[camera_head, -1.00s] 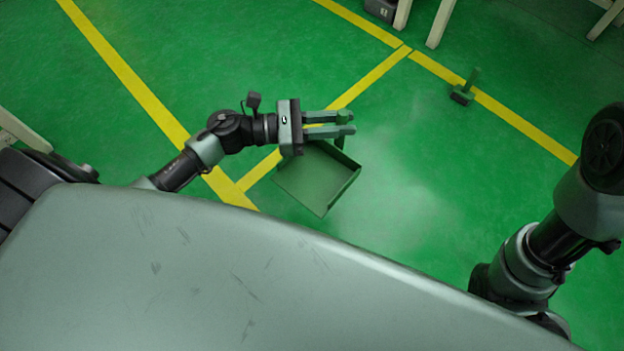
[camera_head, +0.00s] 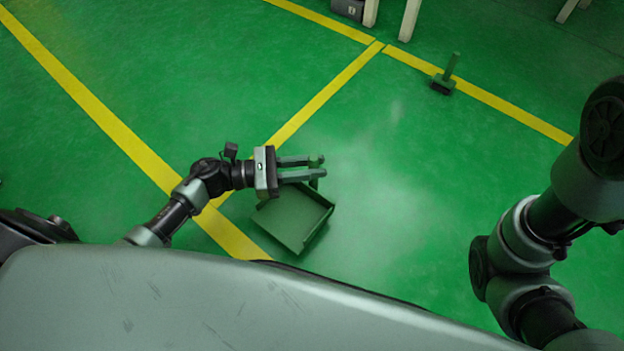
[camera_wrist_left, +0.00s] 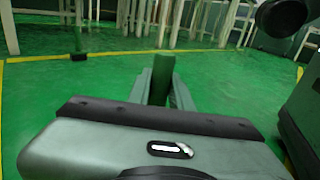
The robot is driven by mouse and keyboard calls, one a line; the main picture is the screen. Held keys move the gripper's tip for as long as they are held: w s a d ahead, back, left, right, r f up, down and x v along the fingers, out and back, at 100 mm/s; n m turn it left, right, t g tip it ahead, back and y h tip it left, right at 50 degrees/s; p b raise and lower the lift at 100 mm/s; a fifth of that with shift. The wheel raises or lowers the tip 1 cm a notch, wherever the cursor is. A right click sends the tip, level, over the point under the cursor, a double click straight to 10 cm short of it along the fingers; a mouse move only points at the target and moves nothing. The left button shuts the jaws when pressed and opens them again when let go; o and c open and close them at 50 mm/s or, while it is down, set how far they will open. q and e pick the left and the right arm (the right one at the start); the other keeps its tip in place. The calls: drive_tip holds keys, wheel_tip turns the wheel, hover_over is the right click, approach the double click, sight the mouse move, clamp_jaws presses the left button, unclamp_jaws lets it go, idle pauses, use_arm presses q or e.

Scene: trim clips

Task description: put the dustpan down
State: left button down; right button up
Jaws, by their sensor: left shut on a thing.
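A green dustpan (camera_head: 293,219) shows in the head view just below my left gripper (camera_head: 318,168). Its flat pan with raised edges faces up toward the camera. The gripper is shut on the dustpan's handle, which also shows as a green upright bar between the fingers in the left wrist view (camera_wrist_left: 160,78). I cannot tell whether the pan touches the floor. The gripper (camera_wrist_left: 160,88) hides part of the handle. My right arm is at the right of the head view, but its gripper is out of view.
A green brush (camera_head: 443,82) with dark bristles stands on the green floor near a yellow line. A dark box (camera_head: 348,9) and pale legs (camera_head: 409,20) are at the top. A pale dusty patch (camera_head: 385,200) lies right of the dustpan. The floor around is open.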

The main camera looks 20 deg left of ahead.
use_arm(q)
wheel_tip(320, 180, down, 4)
drive_tip(key=b, duration=0.3)
drive_tip(key=shift+f, duration=0.15)
drive_tip(key=c, duration=1.3)
unclamp_jaws()
